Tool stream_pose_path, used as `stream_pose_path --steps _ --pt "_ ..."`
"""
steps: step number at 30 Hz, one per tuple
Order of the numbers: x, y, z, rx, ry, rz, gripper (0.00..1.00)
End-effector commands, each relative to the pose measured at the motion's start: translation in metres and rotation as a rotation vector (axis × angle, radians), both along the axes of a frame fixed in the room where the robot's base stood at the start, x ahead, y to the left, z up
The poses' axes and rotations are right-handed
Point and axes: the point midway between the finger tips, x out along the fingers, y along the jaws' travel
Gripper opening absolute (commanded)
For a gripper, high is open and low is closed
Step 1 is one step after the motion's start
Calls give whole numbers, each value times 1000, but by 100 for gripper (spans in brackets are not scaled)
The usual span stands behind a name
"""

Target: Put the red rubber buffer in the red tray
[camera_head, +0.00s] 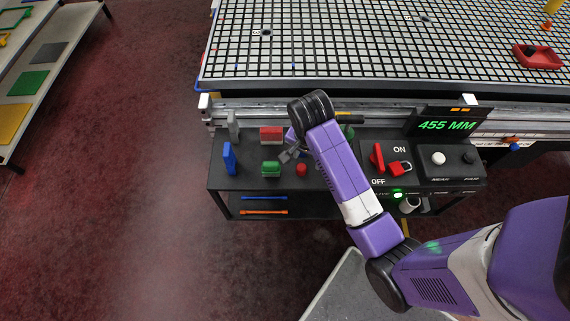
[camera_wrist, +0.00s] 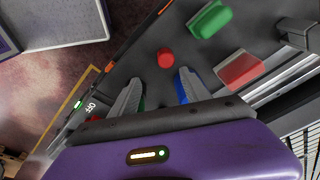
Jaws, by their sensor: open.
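The small round red piece, which looks like the red rubber buffer (camera_head: 301,169), stands on the black shelf in front of the grid table. In the wrist view the red buffer (camera_wrist: 166,58) sits just beyond the fingertips, roughly in line with the gap between them. My gripper (camera_wrist: 160,78) is open and empty, apart from the buffer. In the head view my gripper (camera_head: 289,154) is partly hidden behind my arm, above the shelf near the buffer. The red tray (camera_head: 537,64) lies on the grid table at the far right, with a small orange-red item near its back edge.
On the black shelf (camera_head: 240,178) are a green block (camera_head: 271,168), a red-and-white block (camera_head: 271,136) and a blue upright piece (camera_head: 229,158). A red switch (camera_head: 377,157), a red padlock (camera_head: 400,168) and a control box (camera_head: 452,161) stand right. The grid table (camera_head: 340,50) is mostly clear.

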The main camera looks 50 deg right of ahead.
Motion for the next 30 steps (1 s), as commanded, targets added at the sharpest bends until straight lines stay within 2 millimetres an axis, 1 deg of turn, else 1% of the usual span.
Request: stream_pose_path --steps 1,3,6,16,21,24,27,30 --pt "4 1 6 16 11 -26 55" --pt "4 2 9 33 27 -53 55" --pt "4 3 6 43 38 -68 55" --pt "5 0 -26 44 39 -66 55" --pt "7 -3 -52 43 39 -66 55" --pt "7 -4 -62 42 38 -66 55" --pt "7 -5 -67 42 37 -66 55" --pt "7 -5 -67 41 35 -65 55"
